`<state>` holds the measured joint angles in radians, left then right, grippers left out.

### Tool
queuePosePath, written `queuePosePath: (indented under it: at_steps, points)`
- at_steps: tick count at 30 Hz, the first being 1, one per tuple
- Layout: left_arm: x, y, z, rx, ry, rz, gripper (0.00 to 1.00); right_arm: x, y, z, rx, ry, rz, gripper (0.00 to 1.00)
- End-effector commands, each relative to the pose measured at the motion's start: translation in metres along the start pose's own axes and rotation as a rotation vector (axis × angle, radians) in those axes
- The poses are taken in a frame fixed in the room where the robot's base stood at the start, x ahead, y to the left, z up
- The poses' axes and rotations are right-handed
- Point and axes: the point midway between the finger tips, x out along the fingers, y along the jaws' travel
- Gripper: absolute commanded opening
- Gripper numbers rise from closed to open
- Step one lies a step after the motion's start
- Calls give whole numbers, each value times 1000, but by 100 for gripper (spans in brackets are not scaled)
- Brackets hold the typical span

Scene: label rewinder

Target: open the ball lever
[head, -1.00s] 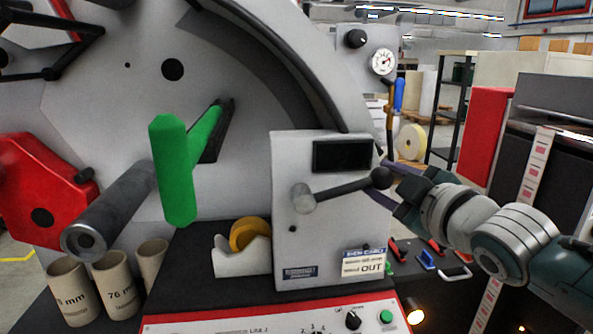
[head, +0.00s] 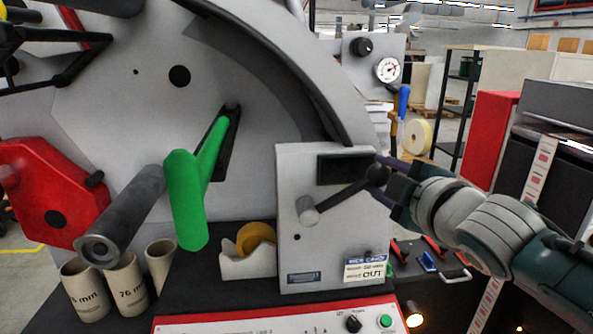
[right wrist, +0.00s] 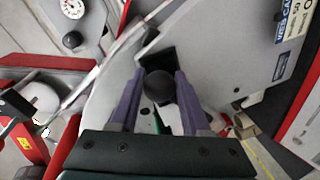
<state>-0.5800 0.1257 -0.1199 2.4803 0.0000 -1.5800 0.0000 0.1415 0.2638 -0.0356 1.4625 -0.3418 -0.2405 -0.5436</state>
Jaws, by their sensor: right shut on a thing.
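The ball lever is a dark rod (head: 345,193) on a round grey hub (head: 309,211), on the front of a light grey box (head: 335,245). The rod slants up to the right and ends in a black ball (head: 377,175). My right gripper (head: 381,178) comes from the right and is shut on the ball. In the right wrist view the ball (right wrist: 158,86) sits between the two purple fingers of the right gripper (right wrist: 159,92). The rod is mostly hidden in that view. My left gripper is not in view.
A green handle (head: 187,200) and a grey roller (head: 122,213) stick out left of the box. Below are a yellow tape roll (head: 255,238), cardboard cores (head: 124,285) and a control panel (head: 280,321). A gauge (head: 388,69) stands behind the lever.

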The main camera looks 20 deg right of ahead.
Motion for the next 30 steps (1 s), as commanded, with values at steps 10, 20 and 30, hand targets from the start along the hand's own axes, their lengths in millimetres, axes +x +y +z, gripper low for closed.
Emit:
queuePosePath:
  at_steps: [10, 20, 30]
  points:
    - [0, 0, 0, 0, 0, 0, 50, 0, 3, -10, 6, 25, 11, 74]
    - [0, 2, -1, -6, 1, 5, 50, -1, 2, -7, 4, 18, 8, 78]
    - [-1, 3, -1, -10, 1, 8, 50, -42, 0, -5, 3, 16, 4, 78]
